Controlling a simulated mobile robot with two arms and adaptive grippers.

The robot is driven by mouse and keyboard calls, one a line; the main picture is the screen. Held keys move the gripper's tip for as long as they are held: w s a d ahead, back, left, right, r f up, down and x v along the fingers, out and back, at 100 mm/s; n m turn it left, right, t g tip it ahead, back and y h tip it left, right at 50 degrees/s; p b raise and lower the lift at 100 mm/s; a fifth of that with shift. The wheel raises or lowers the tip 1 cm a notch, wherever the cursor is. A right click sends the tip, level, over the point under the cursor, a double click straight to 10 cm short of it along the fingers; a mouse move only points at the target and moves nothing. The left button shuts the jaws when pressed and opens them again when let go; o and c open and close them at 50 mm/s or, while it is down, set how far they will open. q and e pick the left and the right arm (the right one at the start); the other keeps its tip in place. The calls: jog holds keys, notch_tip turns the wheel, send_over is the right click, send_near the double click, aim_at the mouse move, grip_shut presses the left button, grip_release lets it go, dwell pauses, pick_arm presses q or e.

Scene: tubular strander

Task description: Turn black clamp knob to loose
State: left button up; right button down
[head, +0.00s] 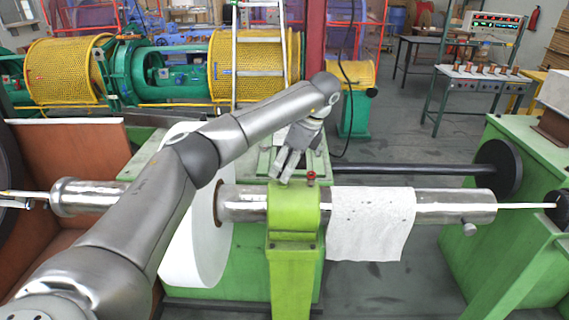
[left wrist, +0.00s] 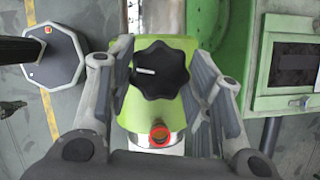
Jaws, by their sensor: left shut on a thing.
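The black clamp knob (left wrist: 160,70) is lobed and has a white line that points left in the left wrist view. It sits on the light green clamp (left wrist: 126,118), which also shows in the head view (head: 294,215) around the steel tube. My left gripper (head: 284,168) reaches down at the top of the clamp. In the head view the knob is hidden by the gripper. My right gripper is not in view.
A white cloth (head: 371,222) hangs over the steel tube (head: 455,205) to the right. A large white disc (head: 195,240) stands left of the clamp.

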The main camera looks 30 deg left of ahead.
pick_arm(q)
jog(key=o, duration=1)
jog(key=v, duration=1.2)
jog(key=shift+a, duration=0.1)
